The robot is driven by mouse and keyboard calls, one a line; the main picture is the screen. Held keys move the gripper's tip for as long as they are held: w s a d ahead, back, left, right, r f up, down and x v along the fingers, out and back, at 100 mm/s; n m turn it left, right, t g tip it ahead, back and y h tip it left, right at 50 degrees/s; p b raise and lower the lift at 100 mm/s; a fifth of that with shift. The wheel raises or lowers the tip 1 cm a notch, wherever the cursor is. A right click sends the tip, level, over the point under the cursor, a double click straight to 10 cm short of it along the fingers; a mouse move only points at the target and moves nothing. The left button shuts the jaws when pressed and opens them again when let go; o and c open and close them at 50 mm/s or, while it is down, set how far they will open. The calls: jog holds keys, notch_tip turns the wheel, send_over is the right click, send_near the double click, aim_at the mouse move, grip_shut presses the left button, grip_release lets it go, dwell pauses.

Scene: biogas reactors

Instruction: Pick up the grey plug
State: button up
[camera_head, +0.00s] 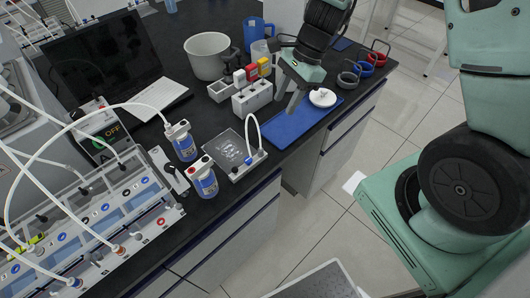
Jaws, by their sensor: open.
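My gripper (291,97) hangs over the left part of a blue mat (290,127) near the bench's edge. Its jaws are open and I see nothing between them. Just left of it stands a light grey block rack (252,98).
A white round piece (322,97) lies on the mat. Grey (347,80), blue (363,69) and red (376,58) rings stand to the right. A grey pot (206,57), a blue jug (257,32), bottles (206,182) and a hosed plate (227,152) are around.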

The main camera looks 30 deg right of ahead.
send_near(261, 149)
notch_tip(261, 149, down, 3)
jog(key=shift+a+r+x, duration=0.1)
jog(key=shift+a+x, duration=0.05)
jog(key=shift+x, duration=0.85)
jog(key=shift+a+r+x, duration=0.1)
jog(key=shift+a+x, duration=0.1)
jog(key=shift+x, duration=0.8)
jog(key=shift+a+x, duration=0.15)
jog(key=shift+x, duration=0.85)
grip_shut()
